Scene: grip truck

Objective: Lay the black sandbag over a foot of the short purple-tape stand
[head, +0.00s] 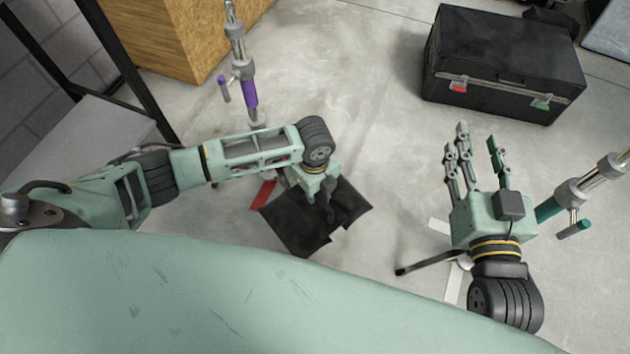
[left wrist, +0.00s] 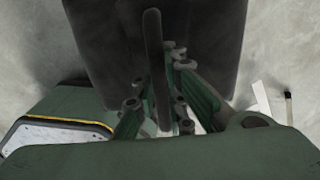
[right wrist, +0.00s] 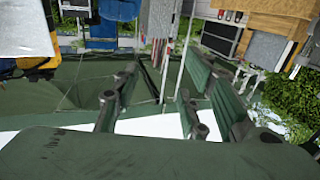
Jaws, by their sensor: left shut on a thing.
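The black sandbag (head: 286,222) hangs in two flaps below my left gripper (head: 329,208), which is shut on its strap. In the left wrist view the strap (left wrist: 153,60) runs between the fingers, with the dark bag (left wrist: 210,50) beyond. I cannot tell whether the bag touches the floor. The short purple-tape stand (head: 250,94) is upright behind my left forearm, which hides its lower part and feet. My right gripper (head: 477,150) is open and empty at the right, with its fingers spread.
A teal-tape stand (head: 547,208) is close beside my right gripper. A black case (head: 500,70) lies at the back right. A wooden box (head: 150,35) and a black frame (head: 125,65) are at the back left. The middle floor is clear.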

